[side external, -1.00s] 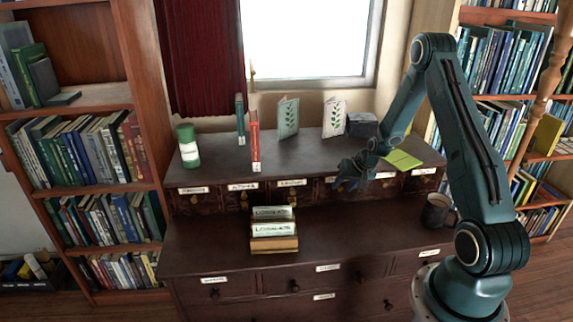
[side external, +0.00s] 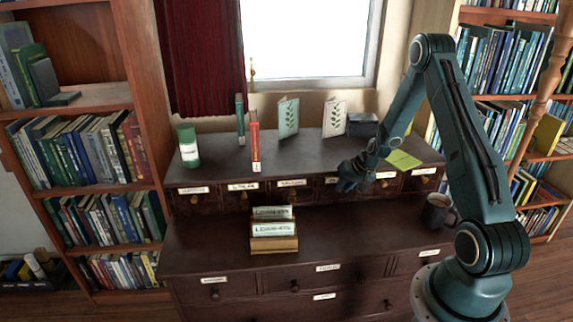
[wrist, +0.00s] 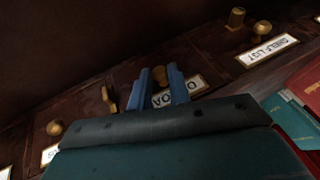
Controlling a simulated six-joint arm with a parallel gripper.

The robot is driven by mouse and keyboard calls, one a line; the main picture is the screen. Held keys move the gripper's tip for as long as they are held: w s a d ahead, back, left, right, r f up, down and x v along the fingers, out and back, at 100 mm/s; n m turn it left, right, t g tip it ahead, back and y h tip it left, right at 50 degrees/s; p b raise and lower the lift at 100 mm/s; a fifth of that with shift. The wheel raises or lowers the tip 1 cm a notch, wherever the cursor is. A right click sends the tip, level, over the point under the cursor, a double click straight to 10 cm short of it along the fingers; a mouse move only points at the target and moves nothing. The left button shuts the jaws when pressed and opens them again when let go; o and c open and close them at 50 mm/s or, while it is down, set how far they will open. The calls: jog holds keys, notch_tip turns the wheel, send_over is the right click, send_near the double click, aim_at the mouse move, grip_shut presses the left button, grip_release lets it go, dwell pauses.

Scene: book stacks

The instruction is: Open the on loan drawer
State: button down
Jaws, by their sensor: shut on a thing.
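The on loan drawer (wrist: 197,84) is in the upper row of small drawers; its white label shows upside down in the wrist view, partly covered by my fingers. Its brass knob (wrist: 160,74) is between my two blue fingertips. My gripper (wrist: 160,88) is shut on this knob. In the side view, my gripper (side external: 348,184) is at the front of the upper drawer row, right of its middle, and hides the knob. I cannot tell whether the drawer front stands out from its neighbours.
A shelf-list drawer label (wrist: 268,50) is beside it in the wrist view. A card tray (side external: 274,243) stands on the lower desktop to the left, a mug (side external: 437,211) to the right. Books, a green-and-white canister (side external: 188,147) and cards stand on top. The desktop before my gripper is clear.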

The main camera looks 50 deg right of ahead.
jog(key=s+a, duration=1.1)
jog(key=shift+s+a, duration=0.1)
jog(key=c, duration=1.3)
grip_release()
jog(key=shift+r, duration=0.2)
notch_tip(320, 180, up, 20)
jog(key=shift+f, duration=0.15)
dwell(0.4)
